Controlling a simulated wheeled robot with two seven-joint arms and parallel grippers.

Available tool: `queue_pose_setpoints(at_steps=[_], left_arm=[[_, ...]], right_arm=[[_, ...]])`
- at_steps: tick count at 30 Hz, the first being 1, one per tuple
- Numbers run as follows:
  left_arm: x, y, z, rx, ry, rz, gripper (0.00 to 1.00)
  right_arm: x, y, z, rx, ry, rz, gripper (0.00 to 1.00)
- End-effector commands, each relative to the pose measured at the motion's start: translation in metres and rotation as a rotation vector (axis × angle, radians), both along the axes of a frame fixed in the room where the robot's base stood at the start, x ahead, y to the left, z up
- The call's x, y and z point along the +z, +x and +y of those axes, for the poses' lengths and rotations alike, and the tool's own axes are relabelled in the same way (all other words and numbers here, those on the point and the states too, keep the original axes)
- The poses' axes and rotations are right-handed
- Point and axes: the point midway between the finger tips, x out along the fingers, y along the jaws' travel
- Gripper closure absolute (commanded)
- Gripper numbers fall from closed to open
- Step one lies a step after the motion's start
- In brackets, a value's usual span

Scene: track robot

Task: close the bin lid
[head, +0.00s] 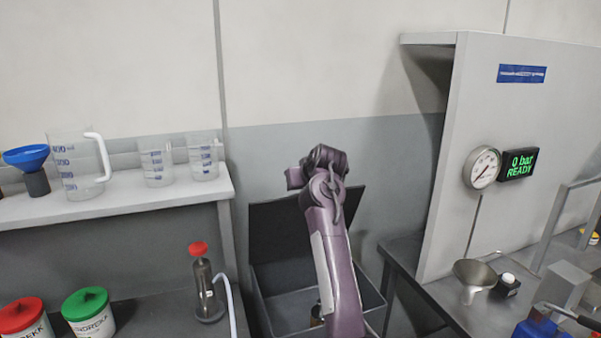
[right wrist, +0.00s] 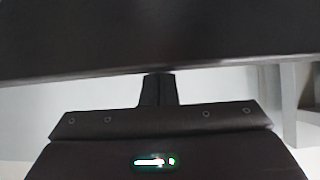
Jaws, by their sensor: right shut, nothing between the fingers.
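The grey bin (head: 272,313) stands on the floor between the two benches. Its dark lid (head: 272,232) is open, standing up at the back near the wall. My right arm reaches up across the bin, and its wrist is above the lid's upper edge in the head view. The right gripper's fingers are hidden there. In the right wrist view the right gripper (right wrist: 157,88) is shut and empty. Its fingertips meet the edge of a broad dark panel (right wrist: 160,40), which looks like the lid; I cannot tell whether they touch. My left gripper is not in view.
A bench with red and green tubs and a red-capped bottle (head: 205,285) is left of the bin. A shelf (head: 120,205) holds jugs and a blue funnel. The right bench (head: 425,285) has a tall panel. A small bottle (head: 316,313) shows inside the bin.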

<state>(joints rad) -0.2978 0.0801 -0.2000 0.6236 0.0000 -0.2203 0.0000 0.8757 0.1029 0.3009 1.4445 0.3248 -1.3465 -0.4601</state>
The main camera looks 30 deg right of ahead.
Motion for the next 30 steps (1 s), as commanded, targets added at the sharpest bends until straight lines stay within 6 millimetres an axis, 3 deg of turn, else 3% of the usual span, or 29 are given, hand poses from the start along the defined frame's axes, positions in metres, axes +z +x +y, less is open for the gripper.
queue_pose_setpoints(at_steps=[7, 30], left_arm=[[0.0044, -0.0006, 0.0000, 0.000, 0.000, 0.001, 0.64], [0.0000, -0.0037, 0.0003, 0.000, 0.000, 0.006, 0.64]], right_arm=[[-0.0074, -0.0112, 0.0026, 0.000, 0.000, 0.001, 1.00], [-0.0107, -0.0105, 0.0043, 0.000, 0.000, -0.007, 1.00]])
